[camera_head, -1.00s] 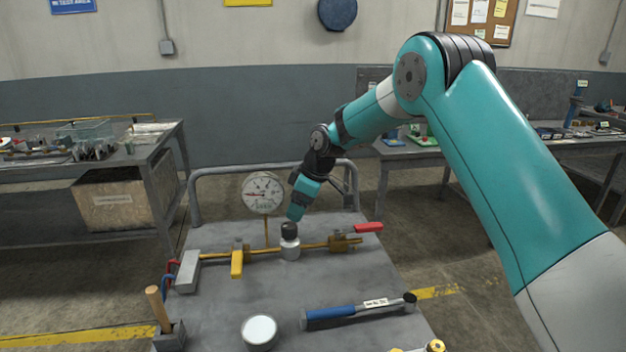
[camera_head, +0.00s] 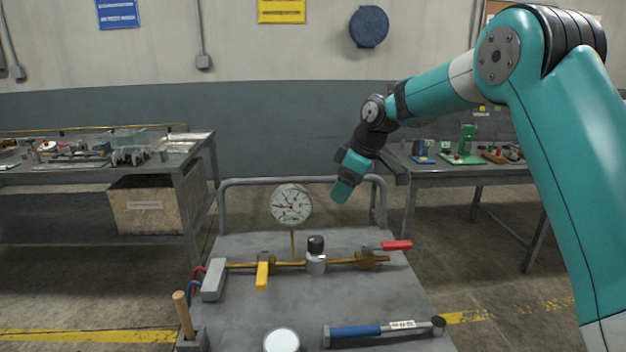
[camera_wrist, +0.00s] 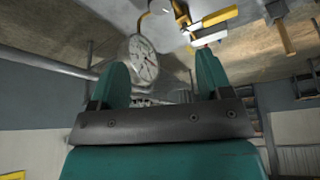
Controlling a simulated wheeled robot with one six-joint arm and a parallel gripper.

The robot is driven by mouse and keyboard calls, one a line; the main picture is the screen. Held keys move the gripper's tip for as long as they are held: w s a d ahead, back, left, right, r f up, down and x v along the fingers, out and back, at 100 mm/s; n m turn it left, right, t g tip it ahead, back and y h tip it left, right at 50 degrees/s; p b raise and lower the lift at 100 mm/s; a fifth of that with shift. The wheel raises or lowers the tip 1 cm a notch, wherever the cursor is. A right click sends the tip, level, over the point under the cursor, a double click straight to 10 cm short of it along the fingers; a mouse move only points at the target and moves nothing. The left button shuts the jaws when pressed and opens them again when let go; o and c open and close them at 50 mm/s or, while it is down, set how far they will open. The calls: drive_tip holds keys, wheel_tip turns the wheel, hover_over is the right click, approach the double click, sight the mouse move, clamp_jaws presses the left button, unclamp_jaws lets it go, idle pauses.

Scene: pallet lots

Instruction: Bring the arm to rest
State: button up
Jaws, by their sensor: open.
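My gripper (camera_head: 343,190) hangs above the far side of the grey cart, right of the pressure gauge (camera_head: 291,205) and clear of the pipe fittings. In the wrist view my gripper (camera_wrist: 162,85) has its two teal fingers spread apart with nothing between them. The gauge dial (camera_wrist: 144,58) shows there beyond the left finger. My teal arm reaches in from the right with its elbow high.
On the cart top (camera_head: 270,312) are a brass pipe with a yellow handle (camera_head: 262,275), a black-capped valve (camera_head: 316,258), a red handle (camera_head: 397,245), and a blue-handled tool (camera_head: 357,331). Benches stand left (camera_head: 184,160) and right (camera_head: 455,172).

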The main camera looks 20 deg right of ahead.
drive_tip(key=s+a+r+m, duration=0.1)
drive_tip(key=s+a+r, duration=0.25)
drive_tip(key=s, duration=0.45)
drive_tip(key=s+a+r+m, duration=0.1)
drive_tip(key=s+a+r, duration=0.1)
drive_tip(key=s+a, duration=0.35)
drive_tip(key=s+a+f+m+g+p, duration=0.1)
drive_tip(key=s+m+g, duration=0.1)
drive_tip(key=s, duration=2.3)
drive_tip(key=shift+f+y, duration=0.15)
drive_tip(key=shift+y, duration=0.15)
drive_tip(key=shift+w, duration=0.1)
idle(1.4)
